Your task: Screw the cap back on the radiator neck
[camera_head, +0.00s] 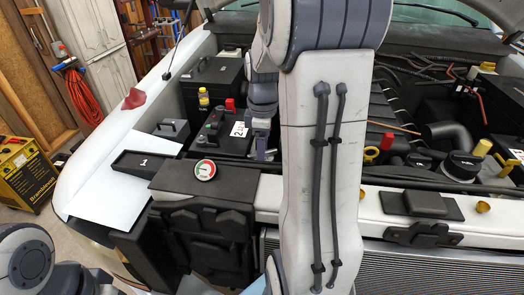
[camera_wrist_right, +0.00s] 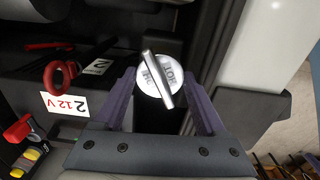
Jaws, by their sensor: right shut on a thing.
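The radiator cap (camera_wrist_right: 151,82) is a round silver cap with a raised bar and lettering, seen between my right fingers in the right wrist view. My right gripper (camera_wrist_right: 162,78) is shut on it, one purple finger on each side. In the head view my right gripper (camera_head: 263,150) hangs just right of the battery (camera_head: 213,139); the cap cannot be made out there. I cannot make out the radiator neck in either view; my right arm hides the middle of the engine bay. My left gripper is not in view.
A round dial (camera_head: 205,170) sits on the front panel. A yellow dipstick handle (camera_head: 386,141) and a black cap (camera_head: 463,164) are at right.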

